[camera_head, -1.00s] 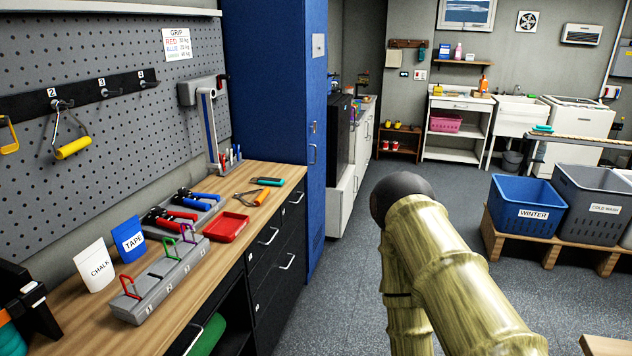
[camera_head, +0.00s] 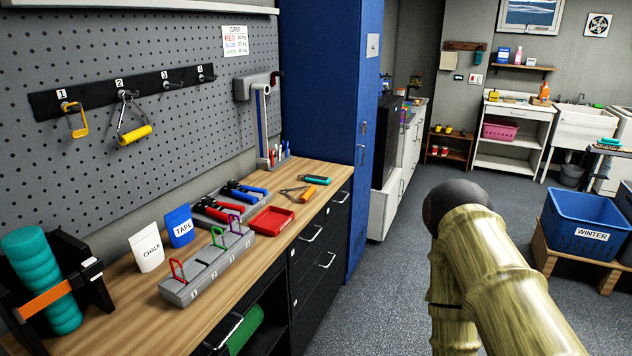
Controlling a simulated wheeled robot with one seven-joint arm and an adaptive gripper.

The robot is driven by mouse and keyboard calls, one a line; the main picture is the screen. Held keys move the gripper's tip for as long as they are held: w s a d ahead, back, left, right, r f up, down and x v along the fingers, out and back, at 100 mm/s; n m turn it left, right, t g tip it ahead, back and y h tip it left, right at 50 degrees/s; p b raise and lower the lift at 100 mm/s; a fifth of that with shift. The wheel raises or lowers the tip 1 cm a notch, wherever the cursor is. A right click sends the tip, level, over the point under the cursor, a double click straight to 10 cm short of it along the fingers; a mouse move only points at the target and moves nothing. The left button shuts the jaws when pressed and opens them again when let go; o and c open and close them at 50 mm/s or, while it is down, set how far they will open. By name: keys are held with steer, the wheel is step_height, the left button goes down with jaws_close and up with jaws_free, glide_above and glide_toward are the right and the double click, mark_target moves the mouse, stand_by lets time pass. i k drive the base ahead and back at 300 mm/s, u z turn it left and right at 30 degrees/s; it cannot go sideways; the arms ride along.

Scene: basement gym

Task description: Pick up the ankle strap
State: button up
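No thing in view is clearly an ankle strap. A small yellow loop (camera_head: 76,120) hangs on hook 1 of the black rail on the pegboard; it may be the strap, but I cannot tell. A yellow-gripped stirrup handle (camera_head: 134,134) hangs on hook 2 beside it. Hooks 3 and 4 are bare. My arm, with pale bamboo-like links and a dark round joint, stands at the lower right, apart from the bench. My gripper is not in view.
The wooden bench (camera_head: 130,283) holds a teal roller (camera_head: 38,262) in a black stand, chalk (camera_head: 147,247) and tape (camera_head: 179,225) pouches, a grey slotted block (camera_head: 205,268) and a red tray (camera_head: 271,220). A blue cabinet (camera_head: 325,90) stands behind. The floor has free room mid-picture.

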mark_target(315, 179)
steer(key=z, duration=0.55)
steer(key=i, duration=1.95)
steer(key=u, duration=0.5)
